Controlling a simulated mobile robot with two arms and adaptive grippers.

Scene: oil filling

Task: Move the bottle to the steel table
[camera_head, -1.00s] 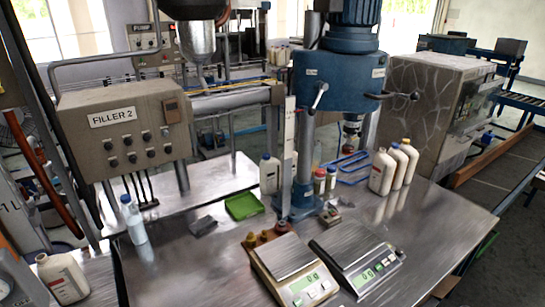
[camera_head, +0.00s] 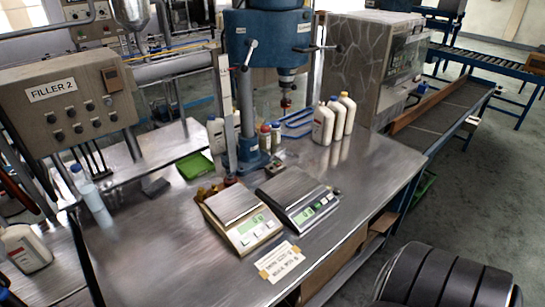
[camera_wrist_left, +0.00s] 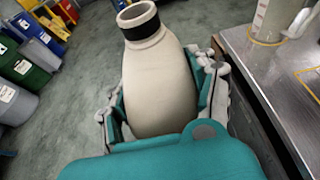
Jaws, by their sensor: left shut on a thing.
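In the left wrist view a cream bottle (camera_wrist_left: 160,85) with a dark band around its neck stands between the fingers of my left gripper (camera_wrist_left: 160,100). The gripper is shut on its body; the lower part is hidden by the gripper. The bottle is over the grey floor, just left of a steel surface's edge (camera_wrist_left: 236,45). In the head view the steel table (camera_head: 370,185) spans the middle, its right part bare. My left gripper and the held bottle do not show there. My right gripper is in neither view.
On the table are two scales (camera_head: 240,212) (camera_head: 297,193), a green tray (camera_head: 194,166), a blue drill press (camera_head: 250,100) and several white bottles (camera_head: 322,125). A paper label (camera_head: 280,262) lies near the front edge. Coloured bins (camera_wrist_left: 15,100) stand on the floor in the wrist view.

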